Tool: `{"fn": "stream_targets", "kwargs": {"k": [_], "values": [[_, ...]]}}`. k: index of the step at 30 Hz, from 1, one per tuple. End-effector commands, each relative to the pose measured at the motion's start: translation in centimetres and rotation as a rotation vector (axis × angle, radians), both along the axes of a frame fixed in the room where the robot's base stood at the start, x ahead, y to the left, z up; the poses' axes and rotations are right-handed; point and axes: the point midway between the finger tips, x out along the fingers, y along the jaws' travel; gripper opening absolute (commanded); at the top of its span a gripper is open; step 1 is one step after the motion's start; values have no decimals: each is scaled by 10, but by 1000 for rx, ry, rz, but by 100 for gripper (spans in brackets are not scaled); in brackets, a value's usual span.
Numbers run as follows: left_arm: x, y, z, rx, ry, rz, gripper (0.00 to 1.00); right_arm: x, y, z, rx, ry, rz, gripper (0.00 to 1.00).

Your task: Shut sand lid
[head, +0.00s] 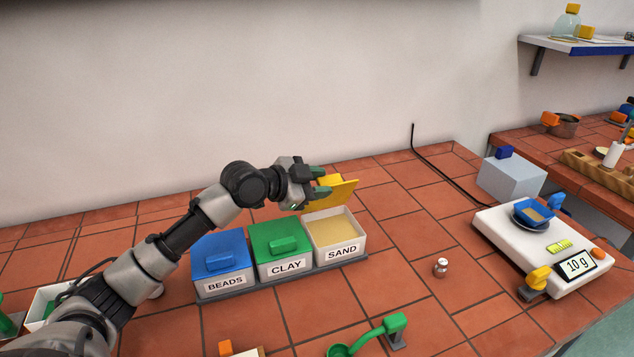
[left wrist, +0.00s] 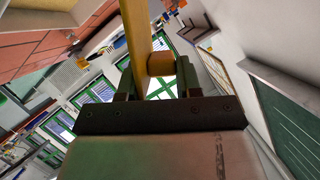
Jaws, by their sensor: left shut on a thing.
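The sand bin (head: 335,234) is a white box labelled SAND, open at the top, with tan sand showing inside. Its yellow lid (head: 338,193) is raised and tilted above the bin's back edge. My left gripper (head: 320,186) is shut on the lid's yellow handle. In the left wrist view the handle (left wrist: 161,65) sits between the fingers, with the lid (left wrist: 135,30) seen nearly edge-on. My right gripper is not in view.
The beads bin with a blue lid (head: 220,252) and the clay bin with a green lid (head: 280,242) stand left of the sand bin, both closed.

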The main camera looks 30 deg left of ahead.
Motion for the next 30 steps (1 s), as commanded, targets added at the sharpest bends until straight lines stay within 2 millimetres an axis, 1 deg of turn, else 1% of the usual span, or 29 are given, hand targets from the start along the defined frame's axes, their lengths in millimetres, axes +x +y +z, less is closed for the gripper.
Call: {"fn": "stream_targets", "kwargs": {"k": [1, 8, 9, 12, 13, 20, 23, 26, 30], "values": [[0, 1, 3, 5, -9, 2, 0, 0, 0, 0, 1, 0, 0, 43], [1, 1, 3, 5, -9, 2, 0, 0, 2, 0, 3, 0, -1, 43], [1, 1, 3, 5, -9, 2, 37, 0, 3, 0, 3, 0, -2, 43], [1, 1, 3, 4, -8, 2, 53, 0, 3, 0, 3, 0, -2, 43], [0, 1, 2, 3, -7, 1, 55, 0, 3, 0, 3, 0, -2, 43], [0, 1, 1, 2, -4, 1, 55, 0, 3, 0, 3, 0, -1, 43], [-3, 3, 1, 3, -2, 2, 55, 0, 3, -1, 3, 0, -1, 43], [-13, 9, 3, 6, -3, 3, 55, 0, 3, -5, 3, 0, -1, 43], [-36, 22, 11, 10, -2, 3, 55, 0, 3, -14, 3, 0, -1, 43]]}}
